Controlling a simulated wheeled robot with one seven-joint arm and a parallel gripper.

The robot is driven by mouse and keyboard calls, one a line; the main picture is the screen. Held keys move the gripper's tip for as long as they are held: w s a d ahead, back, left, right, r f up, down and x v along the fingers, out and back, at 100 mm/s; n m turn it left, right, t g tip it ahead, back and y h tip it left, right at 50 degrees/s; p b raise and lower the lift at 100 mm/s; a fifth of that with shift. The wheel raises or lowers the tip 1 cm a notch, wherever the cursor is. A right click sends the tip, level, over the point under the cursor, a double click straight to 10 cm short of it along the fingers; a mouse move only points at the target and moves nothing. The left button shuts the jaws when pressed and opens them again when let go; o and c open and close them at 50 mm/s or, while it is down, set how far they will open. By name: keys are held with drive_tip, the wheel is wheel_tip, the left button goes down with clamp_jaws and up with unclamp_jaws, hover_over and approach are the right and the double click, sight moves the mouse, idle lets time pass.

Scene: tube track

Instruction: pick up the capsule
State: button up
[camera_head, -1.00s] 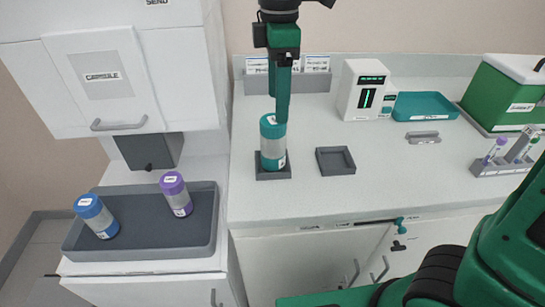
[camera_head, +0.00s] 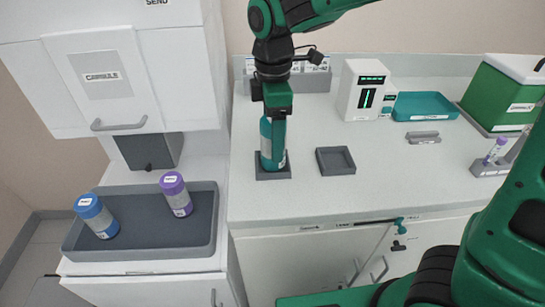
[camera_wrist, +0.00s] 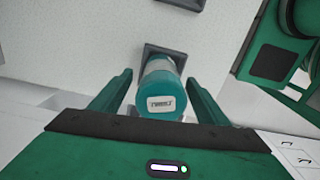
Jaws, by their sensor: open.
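A teal-capped capsule (camera_head: 266,155) with a pale label stands upright in a small dark square holder (camera_head: 273,172) on the white counter. My gripper (camera_head: 273,122) is above it in the head view, pointing down. In the wrist view, the capsule's teal lid (camera_wrist: 162,104) with its white label lies between the two green fingers of my gripper (camera_wrist: 160,92). The fingers are spread, one on each side, with a gap to the capsule. The capsule's upper part is partly hidden by my gripper in the head view.
An empty square holder (camera_head: 335,161) sits to the right. A grey tray (camera_head: 140,250) at left holds a blue-capped capsule (camera_head: 96,216) and a purple-capped capsule (camera_head: 176,194). A white device (camera_head: 363,90), a teal tray (camera_head: 425,106) and a green box (camera_head: 502,92) stand at the back right.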

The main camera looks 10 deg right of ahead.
drive_tip(key=shift+f, duration=0.25)
drive_tip(key=c, duration=1.3)
drive_tip(key=shift+r, duration=0.1)
drive_tip(key=shift+r, duration=0.8)
drive_tip(key=shift+c, duration=0.4)
wheel_tip(320, 180, up, 3)
drive_tip(key=shift+a+f, duration=0.1)
drive_tip(key=shift+f, duration=0.1)
drive_tip(key=s+a+r, duration=0.6)
drive_tip(key=s+a, duration=0.2)
drive_tip(key=shift+s+r, duration=0.25)
drive_tip(key=shift+r, duration=0.1)
drive_tip(key=shift+d, duration=0.1)
